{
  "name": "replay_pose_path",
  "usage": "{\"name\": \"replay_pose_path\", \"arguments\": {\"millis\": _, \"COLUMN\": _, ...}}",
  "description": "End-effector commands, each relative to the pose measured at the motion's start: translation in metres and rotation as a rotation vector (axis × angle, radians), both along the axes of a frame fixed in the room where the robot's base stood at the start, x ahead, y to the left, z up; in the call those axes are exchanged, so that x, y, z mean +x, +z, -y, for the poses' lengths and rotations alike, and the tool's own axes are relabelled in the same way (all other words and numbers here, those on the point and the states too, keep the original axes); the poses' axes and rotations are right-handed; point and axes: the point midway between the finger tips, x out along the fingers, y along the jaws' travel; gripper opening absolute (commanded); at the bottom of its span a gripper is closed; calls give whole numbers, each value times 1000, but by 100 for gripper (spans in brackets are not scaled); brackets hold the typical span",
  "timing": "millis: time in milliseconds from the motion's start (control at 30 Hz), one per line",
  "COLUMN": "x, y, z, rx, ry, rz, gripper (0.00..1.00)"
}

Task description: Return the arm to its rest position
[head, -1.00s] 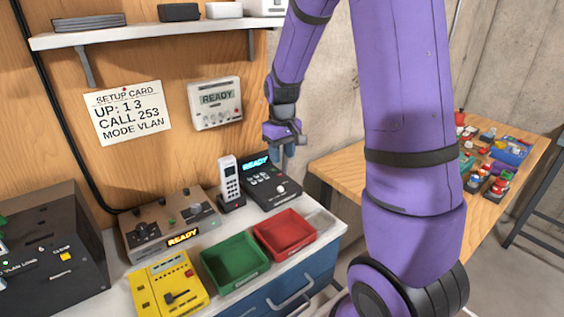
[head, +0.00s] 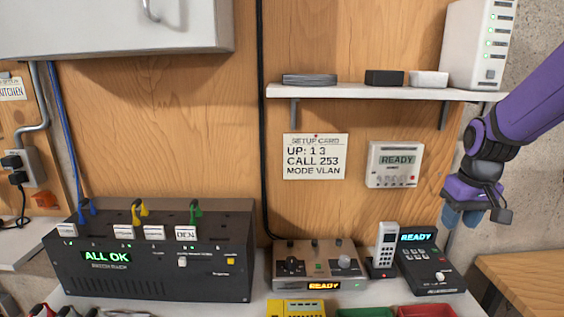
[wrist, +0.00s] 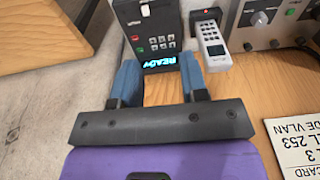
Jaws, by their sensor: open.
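My purple arm (head: 530,98) comes in from the right edge of the head view and is bent, with the hand hanging low. My gripper (head: 462,217) has blue fingers and is in the air in front of the wall, above the black desk phone (head: 432,262). In the wrist view my gripper (wrist: 159,62) is open, its two blue fingers apart with nothing between them. The desk phone (wrist: 150,25), lit READY, shows beyond the fingertips. The fingers look clear of it.
A black switch box (head: 155,250) reading ALL OK, a brown control unit (head: 317,268) and a cordless handset (head: 386,245) stand on the bench. A shelf (head: 370,92) with a white router (head: 482,45) is above. A wooden table (head: 525,280) is at right.

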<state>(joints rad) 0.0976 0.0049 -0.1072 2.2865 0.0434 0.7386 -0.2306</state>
Motion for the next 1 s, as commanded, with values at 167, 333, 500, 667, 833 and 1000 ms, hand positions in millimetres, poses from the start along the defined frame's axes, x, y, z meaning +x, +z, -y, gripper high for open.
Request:
{"name": "replay_pose_path", "arguments": {"millis": 167, "x": -35, "y": 42, "z": -22, "rx": 1, "ry": 5, "rz": 77, "gripper": 40}}
{"name": "replay_pose_path", "arguments": {"millis": 333, "x": -71, "y": 72, "z": -40, "rx": 1, "ry": 7, "rz": 142, "gripper": 40}}
{"name": "replay_pose_path", "arguments": {"millis": 500, "x": -110, "y": 95, "z": -55, "rx": 1, "ry": 8, "rz": 209, "gripper": 40}}
{"name": "replay_pose_path", "arguments": {"millis": 667, "x": -147, "y": 109, "z": -67, "rx": 0, "ry": 8, "rz": 269, "gripper": 40}}
{"name": "replay_pose_path", "arguments": {"millis": 833, "x": -178, "y": 116, "z": -74, "rx": -3, "ry": 5, "rz": 319, "gripper": 40}}
{"name": "replay_pose_path", "arguments": {"millis": 1000, "x": -193, "y": 117, "z": -78, "rx": -4, "ry": 3, "rz": 343, "gripper": 40}}
